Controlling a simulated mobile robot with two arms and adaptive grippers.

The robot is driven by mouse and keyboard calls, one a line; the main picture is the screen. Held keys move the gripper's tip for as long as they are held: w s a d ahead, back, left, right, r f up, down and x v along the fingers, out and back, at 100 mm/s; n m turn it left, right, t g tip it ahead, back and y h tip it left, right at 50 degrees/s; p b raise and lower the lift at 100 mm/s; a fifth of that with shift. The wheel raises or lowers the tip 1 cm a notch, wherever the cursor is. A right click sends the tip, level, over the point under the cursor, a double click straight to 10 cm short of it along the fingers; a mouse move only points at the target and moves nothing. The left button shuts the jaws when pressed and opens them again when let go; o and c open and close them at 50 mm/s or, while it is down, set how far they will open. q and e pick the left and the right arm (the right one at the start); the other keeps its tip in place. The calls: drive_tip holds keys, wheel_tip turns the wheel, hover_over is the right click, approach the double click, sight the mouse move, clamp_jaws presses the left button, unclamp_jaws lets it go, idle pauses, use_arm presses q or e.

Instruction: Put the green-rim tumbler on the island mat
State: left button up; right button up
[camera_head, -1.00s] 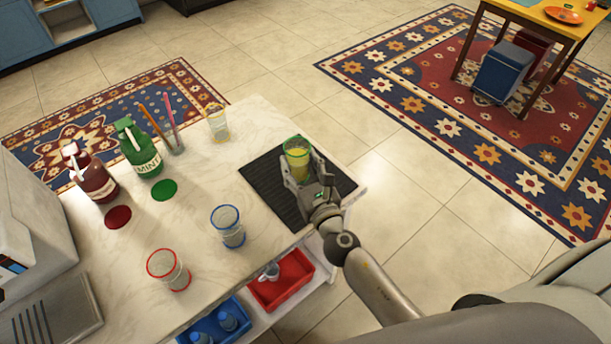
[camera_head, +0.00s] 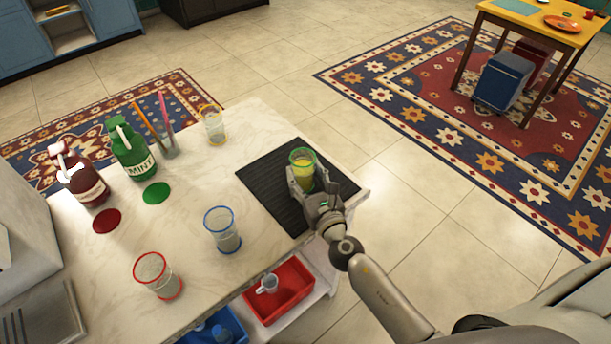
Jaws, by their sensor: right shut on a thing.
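The green-rim tumbler (camera_head: 301,167) holds a yellow-green liquid and looks upright. It is over the dark ribbed island mat (camera_head: 259,176) at the right end of the counter. My right gripper (camera_head: 307,185) is shut on the tumbler, with its fingers on either side of the glass. The gripper hides the tumbler's base, so I cannot tell whether it touches the mat. My left gripper is not in view.
A blue-rim tumbler (camera_head: 223,232), a red-rim tumbler (camera_head: 156,275) and a yellow-rim tumbler (camera_head: 213,126) stand on the counter (camera_head: 190,208). A green mint bottle (camera_head: 133,155) and a dark red bottle (camera_head: 84,180) stand at left. Red (camera_head: 290,290) and blue bins sit below.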

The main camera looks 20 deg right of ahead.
drive_tip(key=o, duration=1)
drive_tip(key=shift+f, duration=0.1)
drive_tip(key=shift+o, duration=0.2)
drive_tip(key=shift+s, duration=0.1)
drive_tip(key=s+b, duration=0.1)
drive_tip(key=s, duration=0.4)
drive_tip(key=s+b, duration=0.1)
drive_tip(key=s, duration=0.4)
drive_tip(key=shift+s+d, duration=0.2)
drive_tip(key=shift+s, duration=0.05)
drive_tip(key=shift+s+b, duration=0.4)
drive_tip(key=shift+s, duration=0.25)
